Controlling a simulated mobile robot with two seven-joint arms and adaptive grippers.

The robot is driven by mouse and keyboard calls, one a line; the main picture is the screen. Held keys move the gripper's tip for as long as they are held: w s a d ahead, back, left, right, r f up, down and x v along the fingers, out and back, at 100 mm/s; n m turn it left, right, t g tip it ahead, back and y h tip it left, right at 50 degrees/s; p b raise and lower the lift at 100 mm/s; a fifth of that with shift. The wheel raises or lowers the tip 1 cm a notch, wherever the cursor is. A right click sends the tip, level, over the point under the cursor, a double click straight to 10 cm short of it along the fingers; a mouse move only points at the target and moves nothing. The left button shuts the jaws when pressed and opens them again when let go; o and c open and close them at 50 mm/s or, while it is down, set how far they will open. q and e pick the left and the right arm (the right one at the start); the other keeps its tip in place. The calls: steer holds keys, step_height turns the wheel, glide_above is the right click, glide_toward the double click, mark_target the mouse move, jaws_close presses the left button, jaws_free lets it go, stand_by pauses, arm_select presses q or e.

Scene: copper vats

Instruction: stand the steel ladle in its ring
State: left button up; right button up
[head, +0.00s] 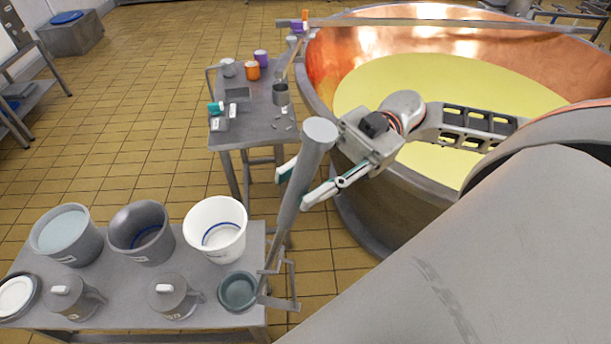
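The steel ladle's long grey handle (309,155) stands nearly upright, leaning slightly right, with its thick top end towards me. Its lower end comes down at the front table's right edge, by a thin steel bracket with the ring (290,272). I cannot tell if the handle is inside the ring. A round dark vessel (238,291) sits at its foot; I cannot tell if it is the ladle's bowl. My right gripper (292,190) is at the handle's middle, fingers spread apart. One finger passes behind the handle, the other's tip meets its right edge. My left gripper is out of view.
The front table (215,318) carries a white bucket (215,228), grey buckets (140,232) and lidded jugs (173,296). A second table (262,130) with small cups stands behind. The copper vat (323,70) of yellow liquid fills the right.

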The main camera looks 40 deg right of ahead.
steer(key=shift+o, duration=0.2)
steer(key=shift+d, duration=0.1)
steer(key=shift+d+f, duration=0.1)
steer(key=shift+d, duration=0.25)
steer(key=w+d, duration=0.1)
steer(key=d, duration=0.6)
steer(key=shift+f, duration=0.15)
